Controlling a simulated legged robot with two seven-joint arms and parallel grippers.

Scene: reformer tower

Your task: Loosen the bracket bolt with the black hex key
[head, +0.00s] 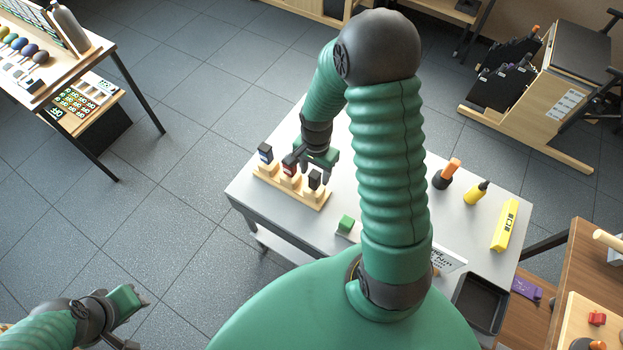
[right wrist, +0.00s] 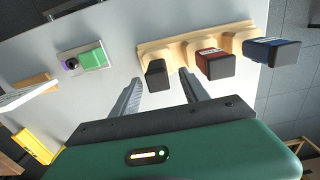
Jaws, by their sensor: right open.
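A wooden stand (head: 318,204) on the grey table holds three upright keys with blue, red and black handles. The black-handled key (head: 315,179) is at the end nearest my body; its handle also shows in the right wrist view (right wrist: 156,73). My right gripper (head: 318,166) is open and empty over the stand. In the right wrist view its two fingers (right wrist: 160,86) point toward the black handle, which appears between their tips. A small plate with a green block (right wrist: 90,58) and a dark round part, possibly the bracket and bolt, lies nearby. My left gripper (head: 140,300) hangs over the floor.
An orange-handled tool (head: 447,173), a yellow-and-black tool (head: 475,193) and a yellow level (head: 504,225) stand or lie on the table's right side. A white sign (head: 450,259) and black tray (head: 481,303) are near its front. A brown table adjoins at right.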

